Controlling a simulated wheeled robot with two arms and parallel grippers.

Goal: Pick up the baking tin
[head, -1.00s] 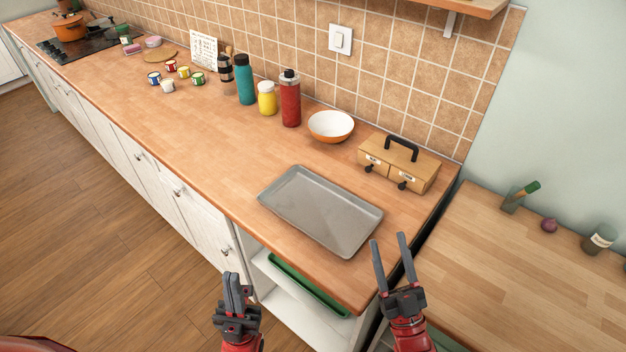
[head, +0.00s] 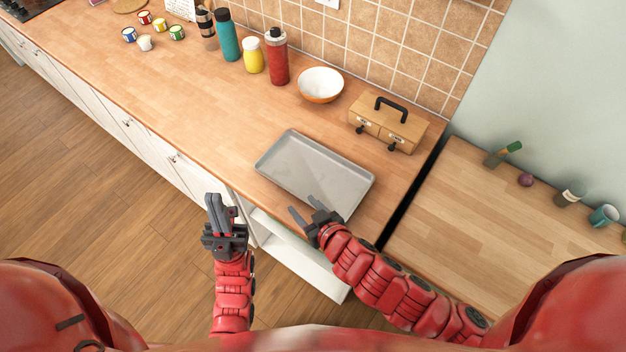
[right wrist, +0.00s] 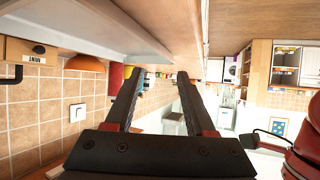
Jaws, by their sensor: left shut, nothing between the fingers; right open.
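The baking tin (head: 312,170) is a shallow grey rectangular tray lying flat on the wooden counter, near its front edge. My right gripper (head: 302,206) is open and empty at the tin's near side. One finger overlaps the tin's near rim in the head view; I cannot tell whether it touches. In the right wrist view, upside down, the fingers (right wrist: 155,82) are apart, and a pale grey surface (right wrist: 90,28), probably the tin, fills the upper left. My left gripper (head: 219,200) is shut and empty, in front of the counter and left of the tin.
A wooden drawer box (head: 388,125) with a black handle stands behind the tin. A bowl (head: 321,84), a red bottle (head: 277,60) and other containers stand along the tiled wall. A lower wooden table (head: 480,215) is at the right. The counter left of the tin is clear.

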